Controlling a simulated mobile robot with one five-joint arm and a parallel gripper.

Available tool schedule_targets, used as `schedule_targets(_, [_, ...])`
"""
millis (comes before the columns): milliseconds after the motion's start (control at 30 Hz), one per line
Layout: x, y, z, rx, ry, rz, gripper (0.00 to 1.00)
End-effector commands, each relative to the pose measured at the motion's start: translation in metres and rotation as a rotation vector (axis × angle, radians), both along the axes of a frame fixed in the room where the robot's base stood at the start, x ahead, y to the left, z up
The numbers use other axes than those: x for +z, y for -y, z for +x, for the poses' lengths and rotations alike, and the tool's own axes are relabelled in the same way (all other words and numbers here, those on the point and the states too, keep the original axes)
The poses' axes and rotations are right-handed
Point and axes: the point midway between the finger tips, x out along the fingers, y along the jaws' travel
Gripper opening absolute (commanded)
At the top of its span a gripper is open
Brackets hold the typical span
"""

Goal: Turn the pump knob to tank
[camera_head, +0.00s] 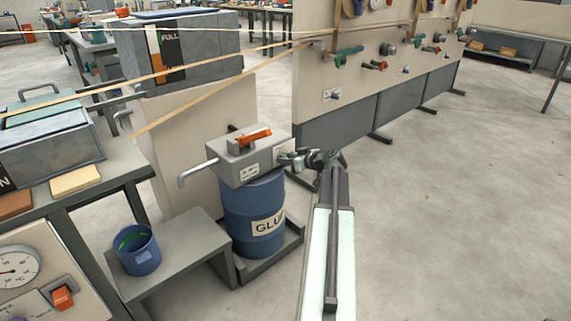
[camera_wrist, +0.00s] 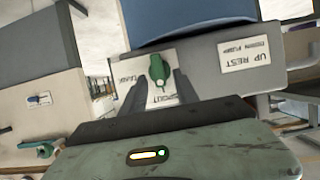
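The grey pump head (camera_head: 247,155) sits on a blue drum (camera_head: 254,215) labelled GLUE. In the wrist view the green pump knob (camera_wrist: 157,68) stands on a white label plate on the pump head. Its narrow end points down in the picture, toward lettering that looks like SPOUT. Upside-down lettering that looks like TANK is at the plate's left. My gripper (camera_wrist: 158,82) is open, its fingers apart on either side of the knob's lower part. I cannot tell whether they touch it. In the head view my gripper (camera_head: 299,158) is at the pump head's right end and hides the knob.
An orange handle (camera_head: 253,136) lies on top of the pump head. A spout (camera_head: 194,173) reaches left above a low bench with a blue pot (camera_head: 136,250). A tool board (camera_head: 345,70) stands just behind. Taut bands (camera_head: 205,97) cross overhead. The floor at right is clear.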

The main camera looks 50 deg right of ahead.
Motion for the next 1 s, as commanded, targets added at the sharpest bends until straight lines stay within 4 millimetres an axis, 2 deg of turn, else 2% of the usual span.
schedule_targets(100, [-0.004,0.000,0.009,0.001,0.000,-0.001,0.36])
schedule_targets(267, [-0.003,0.000,0.008,0.000,-0.001,0.000,0.36])
schedule_targets(300, [-0.003,0.000,0.008,0.000,-0.001,0.000,0.34])
schedule_targets(400, [-0.003,0.000,0.008,0.000,-0.001,0.000,0.06])
schedule_targets(433, [-0.003,0.000,0.008,0.000,-0.001,0.000,0.00])
schedule_targets(567, [-0.003,0.000,0.009,0.000,-0.001,0.000,0.00])
schedule_targets(600, [-0.003,-0.012,0.007,0.002,-0.001,0.000,0.00])
schedule_targets(667, [-0.003,-0.004,0.009,0.001,-0.001,0.000,0.00])
schedule_targets(1000, [-0.005,0.002,0.010,0.005,0.006,0.093,0.00])
